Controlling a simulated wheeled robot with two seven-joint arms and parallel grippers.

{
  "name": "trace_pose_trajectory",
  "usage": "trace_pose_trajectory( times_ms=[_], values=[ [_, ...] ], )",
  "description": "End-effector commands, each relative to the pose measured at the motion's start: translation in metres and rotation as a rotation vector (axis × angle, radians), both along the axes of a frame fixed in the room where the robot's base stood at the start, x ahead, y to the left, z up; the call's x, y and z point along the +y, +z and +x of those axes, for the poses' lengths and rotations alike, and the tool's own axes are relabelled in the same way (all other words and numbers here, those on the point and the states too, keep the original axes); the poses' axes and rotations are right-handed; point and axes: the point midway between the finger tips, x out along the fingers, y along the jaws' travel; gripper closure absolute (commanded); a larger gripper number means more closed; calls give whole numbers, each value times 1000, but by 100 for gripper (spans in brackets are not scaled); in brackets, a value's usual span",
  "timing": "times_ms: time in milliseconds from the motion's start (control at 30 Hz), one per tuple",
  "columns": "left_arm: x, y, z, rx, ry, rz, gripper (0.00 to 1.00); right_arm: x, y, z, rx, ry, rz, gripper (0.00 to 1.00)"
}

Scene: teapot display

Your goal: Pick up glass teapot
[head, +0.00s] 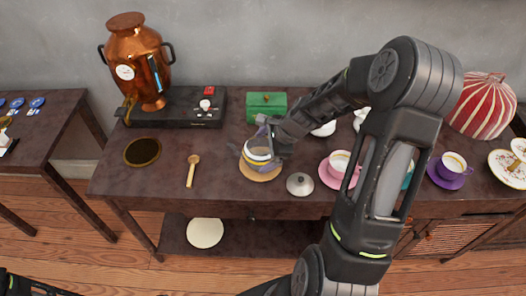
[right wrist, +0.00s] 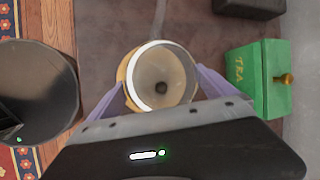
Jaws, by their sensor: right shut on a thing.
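The glass teapot (head: 257,151) is a small clear vessel with a pale band, standing at a round wooden coaster (head: 261,173) on the dark table. In the right wrist view the teapot (right wrist: 161,77) shows from above as an open round mouth with a white rim and a dark spot inside. My right gripper (head: 267,146) is shut on the teapot, with its purple-grey fingers on either side of it in the right wrist view (right wrist: 161,91). I cannot tell whether the teapot touches the coaster.
A copper samovar (head: 137,60) stands at the back left. A green tea box (head: 266,103) is just behind the teapot. A grey lid (head: 300,184) and a pink saucer (head: 329,178) lie to its right, a wooden spoon (head: 193,170) to its left.

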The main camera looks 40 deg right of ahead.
Motion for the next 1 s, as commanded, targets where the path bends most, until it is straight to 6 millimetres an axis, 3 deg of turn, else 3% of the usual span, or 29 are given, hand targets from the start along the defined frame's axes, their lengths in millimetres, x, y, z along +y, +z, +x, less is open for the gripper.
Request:
trace_pose_trajectory(
  times_ms=[500,633,1000],
  values=[
    [1,13,-1,4,2,3,64,0,87,1,-4,1,-1,62],
    [1,13,-2,5,1,3,64,0,96,0,-2,-1,-1,62],
    [1,13,-2,5,1,3,64,0,96,0,-1,0,0,62]
  ],
)
